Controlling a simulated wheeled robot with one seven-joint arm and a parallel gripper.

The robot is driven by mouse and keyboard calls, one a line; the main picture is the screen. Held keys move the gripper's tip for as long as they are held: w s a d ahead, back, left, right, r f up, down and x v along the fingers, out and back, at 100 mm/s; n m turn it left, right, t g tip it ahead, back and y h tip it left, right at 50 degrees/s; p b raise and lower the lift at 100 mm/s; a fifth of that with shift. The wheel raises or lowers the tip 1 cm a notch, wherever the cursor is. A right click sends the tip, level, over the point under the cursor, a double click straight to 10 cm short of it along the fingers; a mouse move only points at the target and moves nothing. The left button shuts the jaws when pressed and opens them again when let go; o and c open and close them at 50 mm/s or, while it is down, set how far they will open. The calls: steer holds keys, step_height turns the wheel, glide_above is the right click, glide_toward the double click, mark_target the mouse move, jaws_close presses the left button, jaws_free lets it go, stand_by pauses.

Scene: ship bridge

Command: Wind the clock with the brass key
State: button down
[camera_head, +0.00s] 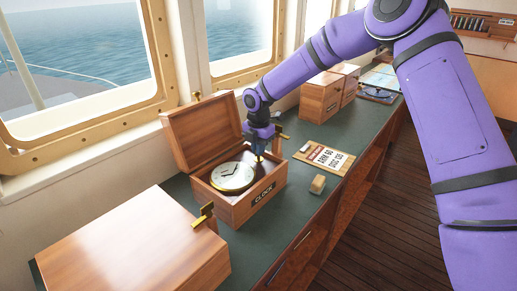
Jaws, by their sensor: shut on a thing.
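The clock (232,177) has a round white face with dark hands and a brass rim. It sits in an open wooden box (238,213) labelled CLOCK, with the box lid (196,128) raised at the back left. My gripper (258,155) points down over the back right part of the box, beside the clock face. It is shut on a small brass thing at its tips, which looks like the brass key. The key is mostly hidden, and I cannot tell whether it touches the clock.
A closed wooden box (130,240) with a brass latch (203,215) stands at the front left. More wooden boxes (322,95) stand farther along the green counter. A labelled board (325,156) and a small wooden block (318,184) lie right of the clock box. Windows line the left.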

stand_by(0.4)
steer(key=c, duration=1.3)
jaws_free()
step_height(320, 180, up, 11)
steer(key=shift+f, duration=0.1)
